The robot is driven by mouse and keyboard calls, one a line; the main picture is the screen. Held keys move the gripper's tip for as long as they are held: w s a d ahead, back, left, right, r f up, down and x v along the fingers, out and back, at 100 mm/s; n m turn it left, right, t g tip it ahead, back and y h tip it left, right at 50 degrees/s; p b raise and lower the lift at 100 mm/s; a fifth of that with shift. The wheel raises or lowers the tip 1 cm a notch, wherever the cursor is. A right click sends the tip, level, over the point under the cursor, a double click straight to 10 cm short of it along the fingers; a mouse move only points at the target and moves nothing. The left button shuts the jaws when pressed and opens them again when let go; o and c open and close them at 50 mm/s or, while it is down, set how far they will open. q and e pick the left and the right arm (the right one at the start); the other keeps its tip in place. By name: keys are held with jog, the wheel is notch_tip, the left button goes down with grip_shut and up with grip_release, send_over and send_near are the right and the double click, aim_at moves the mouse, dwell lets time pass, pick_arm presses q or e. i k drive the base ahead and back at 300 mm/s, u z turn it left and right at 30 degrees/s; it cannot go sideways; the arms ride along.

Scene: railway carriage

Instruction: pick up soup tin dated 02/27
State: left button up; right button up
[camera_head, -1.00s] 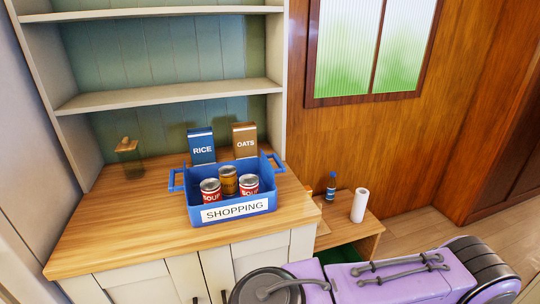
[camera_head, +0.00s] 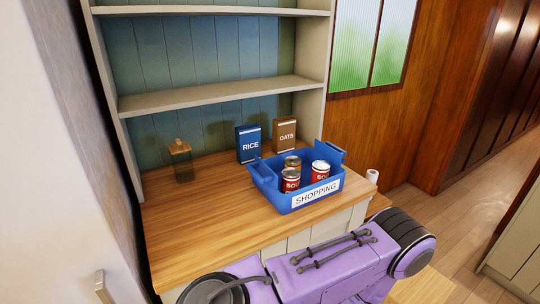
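A blue crate labelled SHOPPING (camera_head: 271,196) stands on the wooden counter. Inside it are a red soup tin (camera_head: 290,181) at the left front, another red soup tin (camera_head: 320,172) at the right, and a brown-gold tin (camera_head: 293,161) behind them. The tins stand upright. Their dates are too small to read. My purple arm shows at the bottom of the view, in front of the counter. Neither gripper is in view.
A blue RICE box (camera_head: 248,144) and a brown OATS box (camera_head: 285,134) stand behind the crate. Shelves (camera_head: 220,95) hang above the counter. The counter's left front (camera_head: 190,225) is clear.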

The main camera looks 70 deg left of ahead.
aim_at(290, 178)
jog(key=u, duration=1.75)
